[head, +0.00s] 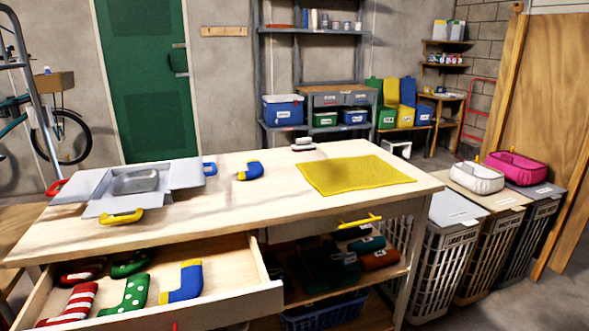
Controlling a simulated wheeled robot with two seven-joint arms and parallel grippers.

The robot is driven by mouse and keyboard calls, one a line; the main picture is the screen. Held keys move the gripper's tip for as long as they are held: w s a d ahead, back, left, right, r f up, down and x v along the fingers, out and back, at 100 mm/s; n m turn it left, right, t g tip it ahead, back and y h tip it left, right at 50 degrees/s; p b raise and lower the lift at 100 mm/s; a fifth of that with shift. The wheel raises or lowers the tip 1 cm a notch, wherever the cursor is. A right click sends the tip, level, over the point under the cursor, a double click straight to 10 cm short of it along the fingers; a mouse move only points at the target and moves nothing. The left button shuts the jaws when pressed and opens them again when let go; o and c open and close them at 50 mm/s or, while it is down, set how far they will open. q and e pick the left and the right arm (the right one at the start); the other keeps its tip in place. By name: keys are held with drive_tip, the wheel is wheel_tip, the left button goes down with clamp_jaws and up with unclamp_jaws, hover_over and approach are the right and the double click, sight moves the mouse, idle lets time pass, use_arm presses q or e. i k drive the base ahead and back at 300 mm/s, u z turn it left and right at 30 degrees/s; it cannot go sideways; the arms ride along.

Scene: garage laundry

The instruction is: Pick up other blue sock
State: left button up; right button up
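One blue sock (253,171) with a yellow part lies on the wooden table top, right of a grey flapped box. Another blue sock (182,288) with a yellow band lies at the right side of the open drawer (235,297) under the table's left part. A green and white sock (130,295) and a red and white striped sock (75,305) lie to its left. A dark red sock (82,271) and a dark green sock (131,264) lie behind them, partly in shadow. Neither of my grippers is in view.
The grey box (136,181) has its flaps spread on the table (290,222). A yellow mat (355,174) and a small striped item (303,144) lie further right. Lidded laundry hampers (447,240) stand right of the table. The table's front middle is clear.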

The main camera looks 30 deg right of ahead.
sight(256, 171)
drive_tip(key=z, duration=2.85)
drive_tip(key=i, duration=3)
drive_tip(key=u, duration=3.9)
